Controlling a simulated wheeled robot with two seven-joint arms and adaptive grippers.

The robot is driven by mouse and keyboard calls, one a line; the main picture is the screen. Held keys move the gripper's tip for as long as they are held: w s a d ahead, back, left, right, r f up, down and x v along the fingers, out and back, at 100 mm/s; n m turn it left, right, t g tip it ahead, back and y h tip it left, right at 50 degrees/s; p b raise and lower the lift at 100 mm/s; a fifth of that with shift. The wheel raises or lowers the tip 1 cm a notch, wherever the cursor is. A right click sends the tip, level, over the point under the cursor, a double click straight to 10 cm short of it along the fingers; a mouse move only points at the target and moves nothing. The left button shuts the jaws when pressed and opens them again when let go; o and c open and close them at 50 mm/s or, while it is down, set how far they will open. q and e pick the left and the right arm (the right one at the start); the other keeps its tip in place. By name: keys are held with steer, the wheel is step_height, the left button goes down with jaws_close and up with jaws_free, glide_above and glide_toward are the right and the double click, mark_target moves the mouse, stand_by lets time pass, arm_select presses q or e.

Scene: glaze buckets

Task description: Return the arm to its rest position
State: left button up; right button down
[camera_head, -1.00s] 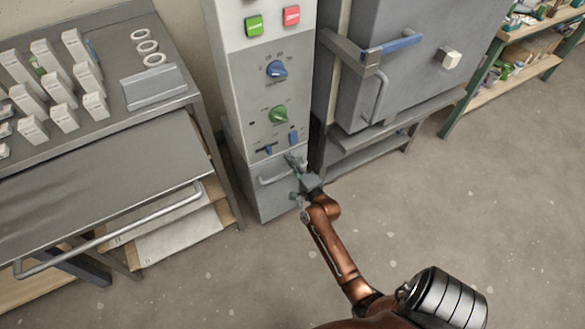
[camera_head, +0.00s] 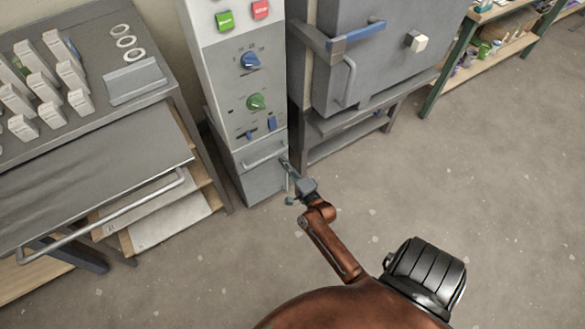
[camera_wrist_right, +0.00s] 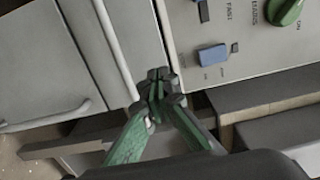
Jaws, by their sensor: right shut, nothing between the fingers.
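My right arm (camera_head: 335,250) reaches up from the bottom of the head view. My right gripper (camera_head: 286,165) is near the lower right edge of the control cabinet (camera_head: 265,180), with nothing in its jaws. In the right wrist view its green fingers (camera_wrist_right: 160,88) meet at the tips, in front of the cabinet edge below the switches. I cannot tell whether the tips touch the cabinet. My left gripper does not show.
The cabinet carries a blue knob (camera_head: 250,61), a green knob (camera_head: 256,102) and a drawer handle (camera_head: 264,154). A grey kiln (camera_head: 375,70) on a stand is to its right. A bench (camera_head: 90,190) with white blocks is left. Open floor (camera_head: 460,190) lies to the right.

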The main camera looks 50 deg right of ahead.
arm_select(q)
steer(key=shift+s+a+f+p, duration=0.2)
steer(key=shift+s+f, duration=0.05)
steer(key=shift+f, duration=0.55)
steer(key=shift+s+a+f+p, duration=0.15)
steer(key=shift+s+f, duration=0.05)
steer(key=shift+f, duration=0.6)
arm_select(e)
steer(key=shift+v, duration=1.65)
steer(key=shift+f, duration=0.1)
